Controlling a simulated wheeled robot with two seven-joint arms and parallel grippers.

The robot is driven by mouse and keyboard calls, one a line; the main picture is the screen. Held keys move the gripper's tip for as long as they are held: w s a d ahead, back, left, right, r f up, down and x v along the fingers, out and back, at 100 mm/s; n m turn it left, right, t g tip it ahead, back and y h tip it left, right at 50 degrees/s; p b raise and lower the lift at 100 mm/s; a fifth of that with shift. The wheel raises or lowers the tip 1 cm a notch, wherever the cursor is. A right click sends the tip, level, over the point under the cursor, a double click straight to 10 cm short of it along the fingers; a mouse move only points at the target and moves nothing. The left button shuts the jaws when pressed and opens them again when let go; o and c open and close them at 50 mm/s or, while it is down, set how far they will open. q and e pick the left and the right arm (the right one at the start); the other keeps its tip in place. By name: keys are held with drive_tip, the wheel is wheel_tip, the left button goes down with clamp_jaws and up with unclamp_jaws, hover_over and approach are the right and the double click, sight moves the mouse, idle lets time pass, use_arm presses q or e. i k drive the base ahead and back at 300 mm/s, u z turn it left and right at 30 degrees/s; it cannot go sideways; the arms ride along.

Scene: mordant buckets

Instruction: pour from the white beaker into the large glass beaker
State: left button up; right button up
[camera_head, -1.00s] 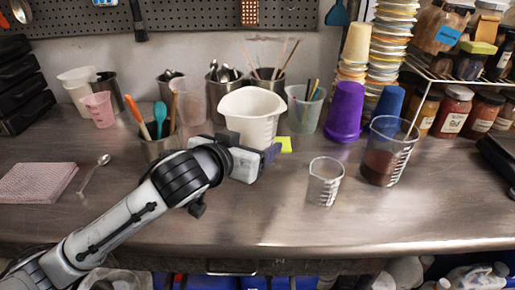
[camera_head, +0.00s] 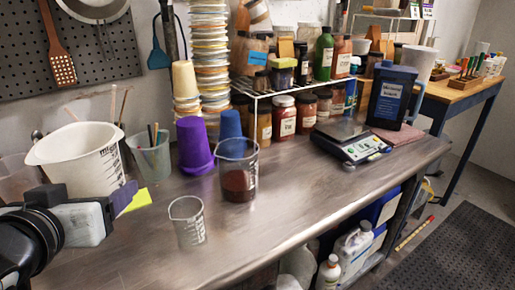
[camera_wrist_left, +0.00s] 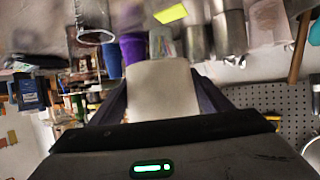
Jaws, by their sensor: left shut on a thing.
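The white beaker (camera_head: 82,162) is a wide, pale jug with dark scale marks, upright at the left of the head view. My left gripper (camera_head: 126,198) is shut on its near side; in the left wrist view the beaker's pale wall (camera_wrist_left: 162,92) fills the space between the fingers. I cannot tell whether its base, partly hidden by my gripper, touches the bench. The large glass beaker (camera_head: 238,172) stands upright on the bench to the right, with dark red-brown contents in its lower part. My right gripper is not in view.
A small empty glass beaker (camera_head: 188,224) stands on the bench in front of the large one. A purple cup (camera_head: 194,146), a blue cup (camera_head: 230,124) and a clear pencil cup (camera_head: 150,156) stand behind. The metal bench (camera_head: 290,195) is clear right of the beakers, up to a scale (camera_head: 350,142).

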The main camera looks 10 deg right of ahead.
sight(237, 157)
drive_tip(key=z, duration=2.3)
drive_tip(key=i, duration=1.6)
drive_tip(key=u, duration=3.15)
drive_tip(key=i, duration=0.45)
drive_tip(key=u, duration=0.05)
